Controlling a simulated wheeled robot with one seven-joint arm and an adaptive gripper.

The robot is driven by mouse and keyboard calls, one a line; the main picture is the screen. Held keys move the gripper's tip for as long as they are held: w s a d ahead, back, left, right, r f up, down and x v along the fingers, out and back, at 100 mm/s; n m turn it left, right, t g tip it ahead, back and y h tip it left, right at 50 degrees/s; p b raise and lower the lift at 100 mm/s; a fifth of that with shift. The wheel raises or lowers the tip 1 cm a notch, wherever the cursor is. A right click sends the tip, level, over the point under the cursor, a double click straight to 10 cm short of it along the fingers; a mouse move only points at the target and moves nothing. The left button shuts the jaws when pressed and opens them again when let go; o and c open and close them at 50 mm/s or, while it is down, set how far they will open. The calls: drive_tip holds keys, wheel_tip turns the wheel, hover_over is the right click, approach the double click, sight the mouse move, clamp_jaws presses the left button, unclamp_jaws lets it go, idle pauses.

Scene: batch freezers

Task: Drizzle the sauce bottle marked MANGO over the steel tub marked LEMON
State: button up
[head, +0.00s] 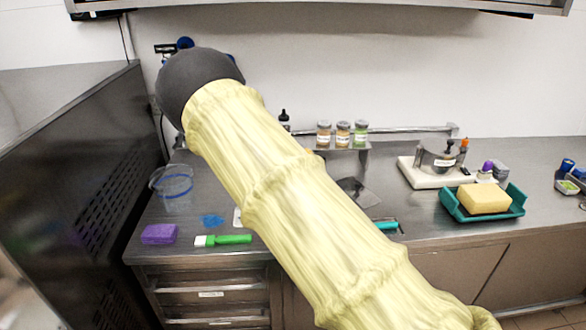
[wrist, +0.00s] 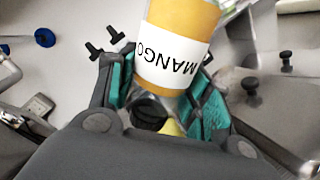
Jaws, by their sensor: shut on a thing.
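My gripper (wrist: 160,88) shows in the wrist view, its teal-padded fingers shut around the sauce bottle marked MANGO (wrist: 182,30). The bottle is orange-yellow with a white label, and its lettering reads upside down in that view. Its far end runs out of the picture. In the head view my arm hides the gripper and the bottle. A steel tub (head: 436,156) with a small white label stands on a white board at the right of the counter. Its lettering is too small to read, so I cannot tell whether it says LEMON.
Three small jars (head: 343,134) stand on a shelf at the back. A teal tray (head: 516,207) holds a yellow sponge (head: 484,198) at the right. A clear container (head: 172,192), a purple sponge (head: 159,234) and a green brush (head: 228,240) are at the left.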

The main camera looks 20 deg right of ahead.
drive_tip(key=shift+w+d, duration=0.1)
drive_tip(key=shift+w, duration=0.15)
drive_tip(key=shift+w+d, duration=0.1)
drive_tip(key=shift+w, duration=0.2)
drive_tip(key=shift+w+d+b, duration=0.2)
drive_tip(key=shift+w+b, duration=0.2)
drive_tip(key=shift+w, duration=0.35)
drive_tip(key=shift+w+d+b, duration=0.25)
drive_tip(key=shift+w+b, duration=0.1)
drive_tip(key=shift+w, duration=0.35)
drive_tip(key=shift+w+d+b, duration=0.2)
drive_tip(key=shift+w+b, duration=0.2)
drive_tip(key=shift+w, duration=0.35)
idle(0.4)
drive_tip(key=shift+m+b, duration=1.05)
drive_tip(key=shift+m, duration=0.95)
drive_tip(key=shift+r, duration=0.1)
wheel_tip(320, 180, up, 2)
drive_tip(key=m, duration=0.2)
drive_tip(key=m+b, duration=0.1)
drive_tip(key=m, duration=0.1)
drive_tip(key=shift+r+m, duration=0.2)
drive_tip(key=shift+m, duration=0.1)
